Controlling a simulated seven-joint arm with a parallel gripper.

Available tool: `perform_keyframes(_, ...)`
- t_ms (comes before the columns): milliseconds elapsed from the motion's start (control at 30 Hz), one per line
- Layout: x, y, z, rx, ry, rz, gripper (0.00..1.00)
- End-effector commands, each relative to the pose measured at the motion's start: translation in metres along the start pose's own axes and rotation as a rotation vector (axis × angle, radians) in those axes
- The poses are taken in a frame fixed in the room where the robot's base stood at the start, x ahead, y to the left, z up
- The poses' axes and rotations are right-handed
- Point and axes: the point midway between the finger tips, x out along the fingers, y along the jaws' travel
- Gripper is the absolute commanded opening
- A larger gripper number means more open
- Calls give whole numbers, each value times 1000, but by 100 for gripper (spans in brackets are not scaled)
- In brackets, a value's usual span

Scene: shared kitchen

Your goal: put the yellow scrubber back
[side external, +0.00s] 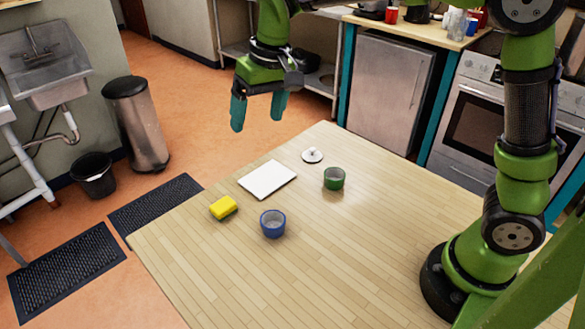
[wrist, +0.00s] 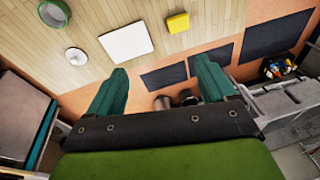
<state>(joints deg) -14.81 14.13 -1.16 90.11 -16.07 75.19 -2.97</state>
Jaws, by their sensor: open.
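The yellow scrubber (side external: 224,206), with a green underside, lies on the wooden table near its left edge. In the wrist view the scrubber (wrist: 178,23) is near the top, right of a flat white rectangular board (wrist: 127,41). In the side external view the board (side external: 267,179) lies just beyond the scrubber, apart from it. My gripper (side external: 258,112) hangs above the far side of the table, well away from the scrubber. Its two teal fingers are spread wide with nothing between them, as the wrist view also shows (wrist: 158,76).
A blue cup (side external: 272,224) stands right of the scrubber. A green cup (side external: 334,178) and a small white round lid-like thing (side external: 312,155) are farther back. The front of the wooden table (side external: 330,275) is clear. Dark mats (side external: 155,204) lie on the floor beyond the left edge.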

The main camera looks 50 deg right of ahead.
Motion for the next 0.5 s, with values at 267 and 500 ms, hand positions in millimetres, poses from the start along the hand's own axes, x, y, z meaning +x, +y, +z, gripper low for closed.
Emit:
perform_keyframes(267,-65,62,90,112,207,-99,84)
perform_keyframes(500,-66,95,159,192,361,-145,84)
